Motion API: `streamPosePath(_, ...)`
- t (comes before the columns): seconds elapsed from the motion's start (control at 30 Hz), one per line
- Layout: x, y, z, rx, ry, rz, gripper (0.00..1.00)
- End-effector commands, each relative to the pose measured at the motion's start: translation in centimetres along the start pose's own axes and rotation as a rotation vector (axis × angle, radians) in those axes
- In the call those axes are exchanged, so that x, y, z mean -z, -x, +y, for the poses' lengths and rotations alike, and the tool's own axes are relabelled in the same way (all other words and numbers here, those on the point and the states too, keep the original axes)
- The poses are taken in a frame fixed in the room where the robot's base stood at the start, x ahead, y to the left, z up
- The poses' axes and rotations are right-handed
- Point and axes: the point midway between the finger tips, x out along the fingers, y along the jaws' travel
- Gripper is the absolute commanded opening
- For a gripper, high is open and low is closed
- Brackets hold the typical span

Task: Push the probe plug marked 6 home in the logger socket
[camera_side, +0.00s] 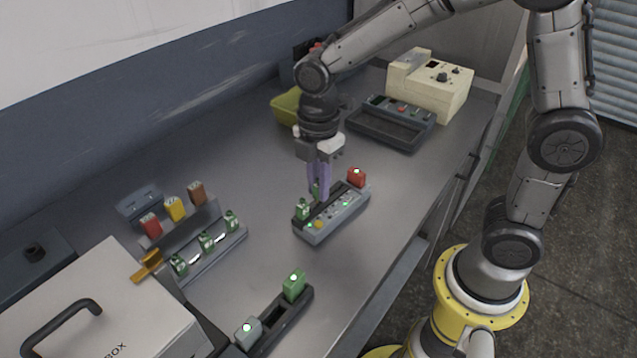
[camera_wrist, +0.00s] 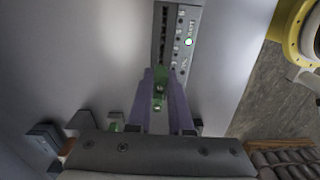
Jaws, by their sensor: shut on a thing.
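My gripper (camera_side: 318,192) points down over the grey logger (camera_side: 335,222), its purple fingers shut on a green plug. In the wrist view the green plug (camera_wrist: 159,82) sits between the fingers, in line with the logger's dark socket row (camera_wrist: 164,35). In the side view the fingers largely hide this plug, so I cannot tell how deep it sits. The number 6 is not readable. Another green plug (camera_side: 302,209) stands at the logger's left end, and a red plug (camera_side: 357,177) with a lit top is at its right end.
A rack with several green plugs (camera_side: 207,240) stands at left, with brown, yellow and red blocks behind it. A dark holder (camera_side: 273,322) bears a green and a grey plug in front. A grey tray (camera_side: 386,128) and cream box (camera_side: 430,85) stand behind. Bare bench surrounds the logger.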

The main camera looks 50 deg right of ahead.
Motion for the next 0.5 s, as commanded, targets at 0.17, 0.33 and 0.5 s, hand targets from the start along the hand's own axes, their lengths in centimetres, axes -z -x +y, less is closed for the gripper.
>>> streamPosePath(0.17,0.00,-0.05,0.01,0.000,0.000,0.000,0.00)
streamPosePath(0.33,0.00,-0.24,0.00,0.001,0.000,0.000,0.00)
streamPosePath(0.5,0.00,-0.46,0.00,0.001,0.000,0.000,0.00)
